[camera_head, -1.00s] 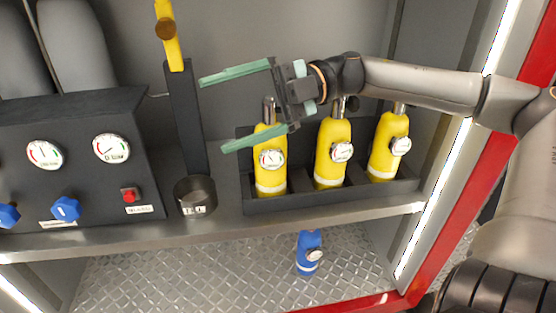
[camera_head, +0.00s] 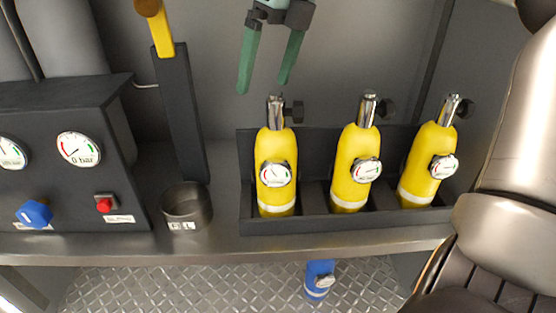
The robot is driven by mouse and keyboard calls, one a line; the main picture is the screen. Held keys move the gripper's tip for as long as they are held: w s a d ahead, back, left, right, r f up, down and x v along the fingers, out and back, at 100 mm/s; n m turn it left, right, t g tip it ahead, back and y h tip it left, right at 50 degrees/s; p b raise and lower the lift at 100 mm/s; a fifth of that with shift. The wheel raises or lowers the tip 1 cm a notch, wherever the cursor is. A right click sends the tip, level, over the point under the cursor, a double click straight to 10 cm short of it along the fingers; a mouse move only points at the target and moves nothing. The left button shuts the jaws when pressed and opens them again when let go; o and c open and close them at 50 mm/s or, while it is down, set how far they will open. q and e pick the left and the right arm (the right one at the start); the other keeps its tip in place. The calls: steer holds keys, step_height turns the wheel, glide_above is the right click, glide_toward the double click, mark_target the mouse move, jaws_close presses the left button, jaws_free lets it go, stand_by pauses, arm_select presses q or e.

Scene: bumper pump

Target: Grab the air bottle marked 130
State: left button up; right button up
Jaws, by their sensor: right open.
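Three yellow air bottles stand upright in a dark rack: the left one (camera_head: 275,172), the middle one (camera_head: 354,172) and the right one (camera_head: 427,172). Each has a silver neck with a black knob and a round white gauge on its front. The gauge readings are too small to tell, so I cannot tell which bottle is 130. My left gripper is not in view.
The rack (camera_head: 330,224) sits on a grey shelf (camera_head: 215,240). To its left are a metal cup (camera_head: 187,210), a dark post with a yellow handle (camera_head: 165,40) and a gauge panel (camera_head: 60,165). A blue bottle (camera_head: 319,280) is below the shelf.

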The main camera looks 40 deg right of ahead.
mark_target(276, 122)
steer(key=s, duration=0.1)
steer(key=s+g, duration=0.1)
steer(key=s+n+g+h, duration=0.1)
steer(key=shift+a+f, duration=0.3)
steer(key=shift+a, duration=0.05)
steer(key=shift+s+f, duration=0.15)
steer(key=shift+f, duration=0.15)
steer(key=shift+w+d+f, duration=0.1)
steer(key=shift+w+f, duration=0.05)
steer(key=shift+f, duration=1.65)
steer(key=shift+w+f, duration=0.15)
steer(key=shift+f, duration=1.6)
jaws_close()
steer(key=shift+w+r, duration=0.15)
steer(key=shift+r, duration=0.05)
